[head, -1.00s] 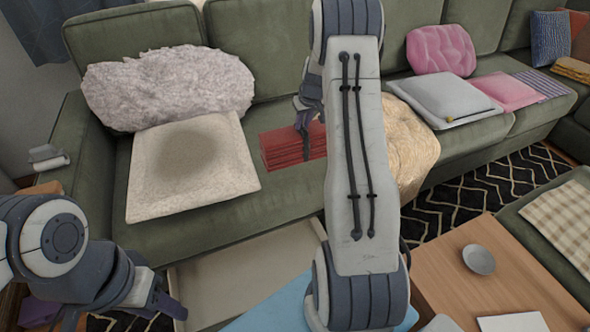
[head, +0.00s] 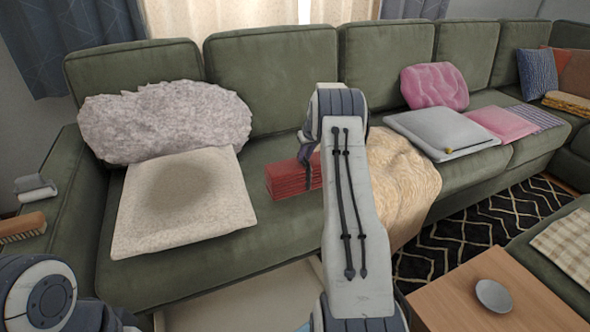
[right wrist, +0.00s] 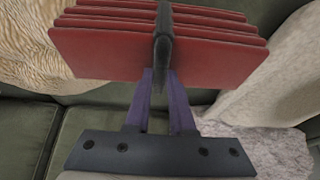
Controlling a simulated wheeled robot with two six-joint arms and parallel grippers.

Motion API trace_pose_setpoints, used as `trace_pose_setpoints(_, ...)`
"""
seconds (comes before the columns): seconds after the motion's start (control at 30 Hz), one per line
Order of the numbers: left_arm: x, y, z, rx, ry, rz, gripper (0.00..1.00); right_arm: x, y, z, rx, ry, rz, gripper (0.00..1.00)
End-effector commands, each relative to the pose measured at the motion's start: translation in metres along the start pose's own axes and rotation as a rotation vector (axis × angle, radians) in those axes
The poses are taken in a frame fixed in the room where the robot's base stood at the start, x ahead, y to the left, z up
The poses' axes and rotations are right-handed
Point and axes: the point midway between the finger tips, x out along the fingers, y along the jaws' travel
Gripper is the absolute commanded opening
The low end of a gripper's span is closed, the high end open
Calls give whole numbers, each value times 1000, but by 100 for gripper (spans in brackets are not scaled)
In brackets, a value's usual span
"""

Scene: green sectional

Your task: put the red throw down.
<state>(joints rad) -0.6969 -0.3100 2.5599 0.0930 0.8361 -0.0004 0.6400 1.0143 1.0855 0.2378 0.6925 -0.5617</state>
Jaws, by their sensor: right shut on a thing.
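The red throw (head: 289,179) is a folded stack of flat layers. In the head view it shows at the sofa's seat, between the cream cushion and the tan fur throw; my right arm hides its right part. My right gripper (head: 309,160) is at its top, mostly hidden behind my arm. In the right wrist view the gripper (right wrist: 163,40) is shut on the middle of the red throw (right wrist: 100,52), with layers out to both sides. I cannot tell whether the throw's underside touches the seat. My left gripper is out of view; only part of that arm shows at lower left.
The green sofa (head: 205,262) has bare seat in front of the throw. A cream cushion (head: 150,222) and a grey fluffy pillow (head: 165,120) lie left, a tan fur throw (head: 405,185) right. A wooden table (head: 455,300) with a grey bowl (head: 493,295) stands at lower right.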

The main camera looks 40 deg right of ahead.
Motion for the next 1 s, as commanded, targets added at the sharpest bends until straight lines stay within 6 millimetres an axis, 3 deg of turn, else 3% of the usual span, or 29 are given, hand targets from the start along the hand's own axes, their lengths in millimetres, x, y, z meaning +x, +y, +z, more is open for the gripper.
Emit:
trace_pose_setpoints(0.1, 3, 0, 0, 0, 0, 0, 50, 20, -14, -12, -3, 2, 0, 0)
trace_pose_setpoints(0.3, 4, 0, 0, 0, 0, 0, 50, 33, -24, -20, 0, 3, 1, 0)
trace_pose_setpoints(0.63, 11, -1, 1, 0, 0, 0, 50, 68, -25, -6, 1, 2, 1, 0)
trace_pose_setpoints(1.0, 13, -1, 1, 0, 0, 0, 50, 72, -24, -4, 1, 3, 2, 0)
